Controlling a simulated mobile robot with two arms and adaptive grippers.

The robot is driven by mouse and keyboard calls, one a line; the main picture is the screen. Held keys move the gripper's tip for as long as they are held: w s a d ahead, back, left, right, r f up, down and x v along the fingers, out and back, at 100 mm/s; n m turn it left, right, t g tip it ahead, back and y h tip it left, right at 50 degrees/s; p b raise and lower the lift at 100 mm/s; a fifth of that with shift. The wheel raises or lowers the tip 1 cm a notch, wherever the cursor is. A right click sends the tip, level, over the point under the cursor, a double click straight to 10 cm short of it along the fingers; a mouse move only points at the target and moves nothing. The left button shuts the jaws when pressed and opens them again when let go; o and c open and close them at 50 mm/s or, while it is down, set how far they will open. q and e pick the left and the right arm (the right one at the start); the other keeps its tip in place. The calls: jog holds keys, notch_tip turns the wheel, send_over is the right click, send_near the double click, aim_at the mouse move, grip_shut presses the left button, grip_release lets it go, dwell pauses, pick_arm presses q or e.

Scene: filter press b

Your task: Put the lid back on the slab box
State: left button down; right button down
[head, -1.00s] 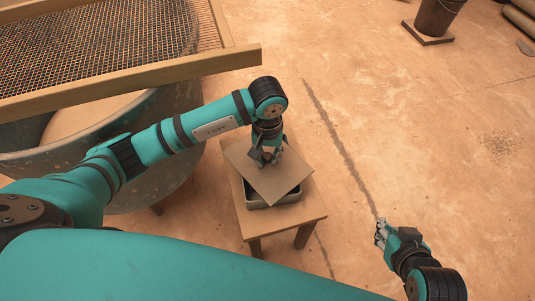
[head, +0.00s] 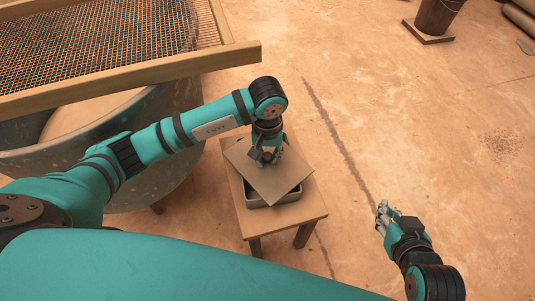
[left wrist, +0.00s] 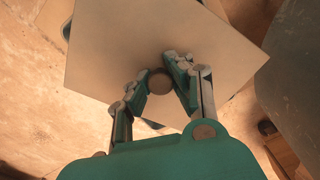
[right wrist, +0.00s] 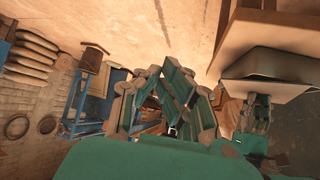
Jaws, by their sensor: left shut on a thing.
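The lid (head: 268,180) is a flat, square, grey-brown plate. It sits turned askew over the slab box (head: 286,198), a grey rectangular box whose front right rim and dark inside show past the lid's edge. Whether the lid touches the rim, I cannot tell. My left gripper (left wrist: 158,76) is shut on the round knob (left wrist: 159,84) in the lid's middle; in the head view it stands above the lid. My right gripper (head: 382,216) is off to the right over the floor, away from the box. Its fingers show in the right wrist view, but their gap is unclear.
The box stands on a small wooden stool (head: 260,222). A large round tub (head: 165,135) with a wooden-framed mesh screen (head: 120,85) is to the left. A bucket (head: 437,17) stands at the back right. The floor right of the stool is clear.

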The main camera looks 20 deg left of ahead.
jog(key=shift+w+a+r+t, duration=0.1)
jog(key=shift+w+r+t, duration=0.2)
jog(key=shift+w, duration=0.05)
dwell(0.3)
jog(key=shift+w+a+r, duration=0.1)
jog(key=shift+w+r, duration=0.05)
jog(key=shift+w+a+r+t, duration=0.1)
jog(key=shift+w+r+t, duration=0.1)
jog(key=shift+t, duration=0.1)
dwell(0.7)
pick_arm(q)
jog(key=shift+b, duration=0.35)
pick_arm(e)
jog(key=shift+w+a+r+t, duration=0.2)
jog(key=shift+w+r+t, duration=0.2)
jog(key=shift+r, duration=0.05)
jog(key=shift+w+a+r+t+y, duration=0.1)
jog(key=shift+w+r+t+y, duration=0.2)
jog(key=shift+w+r+t, duration=0.2)
dwell(0.6)
jog(key=shift+w+a+r, duration=0.1)
jog(key=shift+r, duration=0.25)
pick_arm(q)
jog(key=shift+f+b, duration=0.1)
jog(key=shift+b, duration=0.2)
pick_arm(e)
jog(key=shift+w+a+r+t, duration=0.1)
jog(key=shift+w+r+t, duration=0.1)
jog(key=shift+r+t, duration=0.1)
